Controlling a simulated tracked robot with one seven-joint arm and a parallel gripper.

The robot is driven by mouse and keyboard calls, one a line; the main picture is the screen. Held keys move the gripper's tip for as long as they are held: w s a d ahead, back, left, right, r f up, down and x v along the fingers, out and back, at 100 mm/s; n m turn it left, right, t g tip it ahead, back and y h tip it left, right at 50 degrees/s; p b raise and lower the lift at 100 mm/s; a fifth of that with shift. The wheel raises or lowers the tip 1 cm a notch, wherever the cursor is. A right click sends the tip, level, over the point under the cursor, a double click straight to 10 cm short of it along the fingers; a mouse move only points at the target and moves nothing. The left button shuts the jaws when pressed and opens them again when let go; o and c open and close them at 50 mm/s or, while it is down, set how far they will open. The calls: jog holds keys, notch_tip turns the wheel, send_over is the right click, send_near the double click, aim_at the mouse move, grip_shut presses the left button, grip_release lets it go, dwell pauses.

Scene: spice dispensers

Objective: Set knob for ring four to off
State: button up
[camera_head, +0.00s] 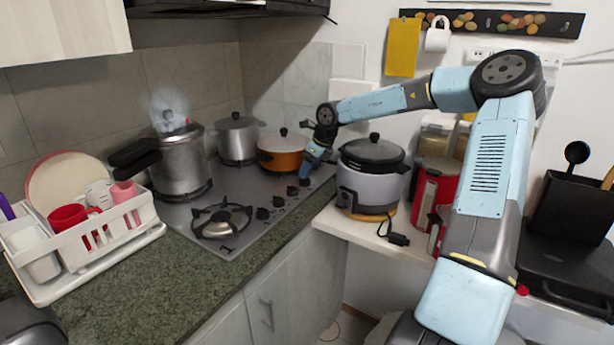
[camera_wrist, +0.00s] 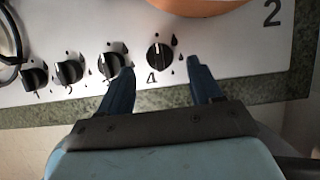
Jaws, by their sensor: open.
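A row of black knobs runs along the stove's front edge in the wrist view. The rightmost knob (camera_wrist: 159,56) has a mark below it that looks like a 4, and its pale pointer line looks nearly upright. My gripper (camera_wrist: 160,68) is open, with one blue finger on each side of this knob and gaps visible between. The other knobs (camera_wrist: 112,65) stand to the left. In the head view, my gripper (camera_head: 308,172) is over the far end of the knob row, near the knob (camera_head: 292,190); its fingertips are partly hard to make out.
An orange pot (camera_head: 283,151) sits close behind my gripper, and a rice cooker (camera_head: 371,185) stands just right of it. A steaming pressure cooker (camera_head: 181,165) and a silver pot (camera_head: 238,138) are on the stove. The front burner (camera_head: 221,222) is bare.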

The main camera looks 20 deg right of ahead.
jog(key=v, duration=0.9)
jog(key=shift+r, duration=0.1)
